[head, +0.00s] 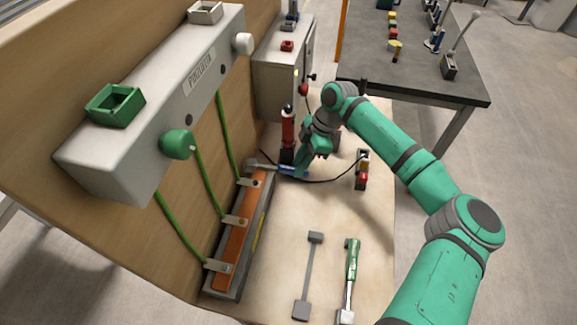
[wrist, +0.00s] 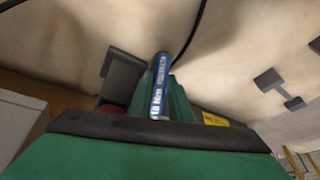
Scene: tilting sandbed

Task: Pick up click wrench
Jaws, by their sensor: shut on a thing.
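The click wrench (head: 287,169) lies low over the wooden board, its blue handle partly hidden by my gripper. In the wrist view its blue handle (wrist: 159,88) carries white lettering that reads like "10 Nm". My gripper (head: 300,168) is shut on this handle. In the wrist view a green finger (wrist: 178,103) stands beside the handle. The wrench's other end points left, toward the orange bar. I cannot tell whether the wrench touches the board.
An orange bar (head: 240,230) with clamps and green cables is at left. A red and black tool (head: 288,135) stands behind my gripper. A black cable crosses nearby. A grey bar tool (head: 308,275) and a green-handled wrench (head: 351,262) lie in front. A red-black block (head: 362,170) is right.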

